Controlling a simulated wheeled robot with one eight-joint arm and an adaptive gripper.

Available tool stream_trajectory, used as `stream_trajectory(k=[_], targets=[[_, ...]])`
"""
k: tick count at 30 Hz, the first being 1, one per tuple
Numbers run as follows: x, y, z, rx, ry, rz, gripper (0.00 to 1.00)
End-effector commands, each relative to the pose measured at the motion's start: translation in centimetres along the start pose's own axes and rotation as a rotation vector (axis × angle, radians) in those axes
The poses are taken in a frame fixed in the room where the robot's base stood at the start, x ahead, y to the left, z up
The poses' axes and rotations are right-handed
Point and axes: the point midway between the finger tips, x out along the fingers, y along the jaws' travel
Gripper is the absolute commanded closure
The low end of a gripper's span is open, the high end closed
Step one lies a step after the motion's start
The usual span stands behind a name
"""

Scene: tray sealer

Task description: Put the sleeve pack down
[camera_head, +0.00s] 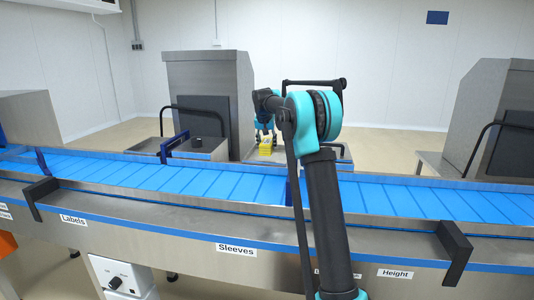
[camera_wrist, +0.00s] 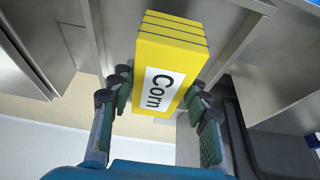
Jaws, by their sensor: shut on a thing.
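The sleeve pack (camera_wrist: 172,45) is a yellow block of several stacked layers with dark lines between them and a white "Corn" label. In the wrist view it sits between the fingers of my gripper (camera_wrist: 157,98), which are shut on its two sides. In the head view the pack (camera_head: 266,148) is a small yellow patch under my gripper (camera_head: 265,132), beyond the blue conveyor and by the steel surface beside a grey machine. My arm hides part of this area. I cannot tell whether the pack touches the steel.
The blue conveyor (camera_head: 228,184) runs across the front, with a steel front marked "Sleeves" (camera_head: 236,249), "Labels" and "Height". A tall steel machine (camera_head: 205,75) with a black bar stands behind it, left of my gripper. Another machine (camera_head: 497,110) stands at the right.

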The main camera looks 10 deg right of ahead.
Motion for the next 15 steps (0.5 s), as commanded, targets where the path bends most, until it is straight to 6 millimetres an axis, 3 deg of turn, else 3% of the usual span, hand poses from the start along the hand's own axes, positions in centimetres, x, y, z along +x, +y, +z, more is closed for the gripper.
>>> stream_trajectory(k=[11,15], targets=[[3.5,0.0,1.5,0.000,0.000,0.000,0.90],[3.7,0.0,1.6,0.000,0.000,0.000,0.90]])
